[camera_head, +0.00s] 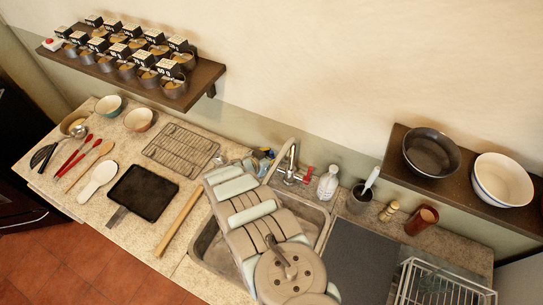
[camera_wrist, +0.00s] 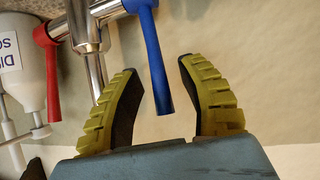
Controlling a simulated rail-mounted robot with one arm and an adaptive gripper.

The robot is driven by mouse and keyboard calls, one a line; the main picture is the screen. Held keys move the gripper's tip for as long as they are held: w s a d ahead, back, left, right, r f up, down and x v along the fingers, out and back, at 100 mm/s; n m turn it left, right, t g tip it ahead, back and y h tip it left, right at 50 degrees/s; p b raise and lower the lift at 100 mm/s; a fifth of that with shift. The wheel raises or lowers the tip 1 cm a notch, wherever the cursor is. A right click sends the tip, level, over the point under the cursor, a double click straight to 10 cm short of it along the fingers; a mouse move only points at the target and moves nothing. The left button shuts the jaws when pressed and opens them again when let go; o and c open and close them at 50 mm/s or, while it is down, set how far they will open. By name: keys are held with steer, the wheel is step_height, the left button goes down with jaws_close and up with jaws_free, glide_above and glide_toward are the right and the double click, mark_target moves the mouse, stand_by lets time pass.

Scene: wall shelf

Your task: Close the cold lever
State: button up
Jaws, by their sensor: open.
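The cold lever (camera_wrist: 154,55) is blue and hangs from the tap's crossbar in the wrist view. The metal tap (camera_wrist: 88,22) stands left of it, with a red lever (camera_wrist: 51,75) on the tap's other side. My gripper (camera_wrist: 159,68) is open, its yellow-padded fingers on either side of the blue lever's lower end, with visible gaps on both sides. In the head view the tap (camera_head: 292,156) rises behind the sink (camera_head: 204,248), with its red lever (camera_head: 308,173) to the right. My gripper (camera_head: 261,161) is left of the tap there; my arm hides part of the sink.
A soap bottle (camera_head: 328,184) stands just right of the tap. A utensil cup (camera_head: 359,198) and a brown cup (camera_head: 421,220) are farther right. A wire rack (camera_head: 180,147) and a black tray (camera_head: 143,193) lie left of the sink. Shelves with mugs and bowls are above.

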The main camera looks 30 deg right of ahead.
steer(key=shift+a+r, duration=0.35)
steer(key=shift+a, duration=0.1)
steer(key=v, duration=1.1)
stand_by(0.4)
steer(key=shift+f, duration=0.1)
stand_by(0.4)
